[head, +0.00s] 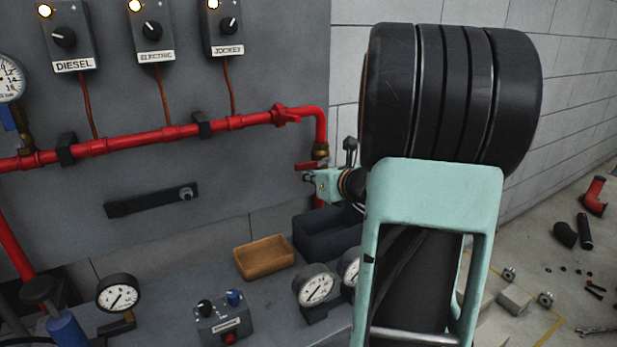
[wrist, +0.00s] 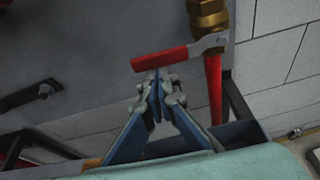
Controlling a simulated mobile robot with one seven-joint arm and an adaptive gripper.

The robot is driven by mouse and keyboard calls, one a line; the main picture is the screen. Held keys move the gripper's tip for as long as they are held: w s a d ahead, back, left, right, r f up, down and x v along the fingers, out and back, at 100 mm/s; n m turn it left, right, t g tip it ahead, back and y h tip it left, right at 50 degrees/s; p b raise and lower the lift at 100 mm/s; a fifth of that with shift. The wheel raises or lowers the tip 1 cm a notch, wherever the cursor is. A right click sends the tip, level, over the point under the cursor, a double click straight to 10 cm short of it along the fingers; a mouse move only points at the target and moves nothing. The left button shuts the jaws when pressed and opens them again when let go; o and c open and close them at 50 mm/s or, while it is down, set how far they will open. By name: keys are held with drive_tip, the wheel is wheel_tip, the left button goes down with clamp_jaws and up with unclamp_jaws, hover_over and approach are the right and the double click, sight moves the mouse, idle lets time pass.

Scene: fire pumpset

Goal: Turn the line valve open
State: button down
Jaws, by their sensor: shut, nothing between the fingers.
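The line valve has a red lever handle (wrist: 160,58) on a brass body (wrist: 208,12), set in the vertical red pipe at the panel's right edge. The lever points left, across the pipe. In the head view the lever (head: 307,166) shows small beneath the brass fitting (head: 320,151). My gripper (wrist: 159,76) is shut and empty, its fingertips together just below the middle of the lever in the wrist picture. I cannot tell whether they touch it. In the head view my gripper (head: 307,177) is partly hidden by my own arm.
A horizontal red pipe (head: 160,136) with another red fitting (head: 285,115) crosses the panel. A dark bin (head: 325,238) and an orange tray (head: 264,258) stand below the valve. Gauges (head: 316,287) stand nearer. A block wall (wrist: 275,50) lies to the right.

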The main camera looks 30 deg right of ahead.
sight(309, 163)
drive_tip(key=shift+r, duration=0.15)
wheel_tip(309, 163, up, 3)
drive_tip(key=m+y+p, duration=0.1)
drive_tip(key=m+p, duration=0.1)
drive_tip(key=p, duration=0.5)
drive_tip(key=shift+d+m, duration=0.1)
drive_tip(key=shift+m, duration=0.2)
drive_tip(key=d+r+m+t+y+p, duration=0.2)
drive_tip(key=d+r+m+y+p, duration=0.2)
drive_tip(key=m+p, duration=0.5)
drive_tip(key=d+r+p, duration=0.1)
drive_tip(key=d+p, duration=0.1)
drive_tip(key=p, duration=0.5)
drive_tip(key=shift+s+r+m+t, duration=0.2)
drive_tip(key=shift+r+m+t, duration=0.2)
drive_tip(key=shift+d, duration=0.2)
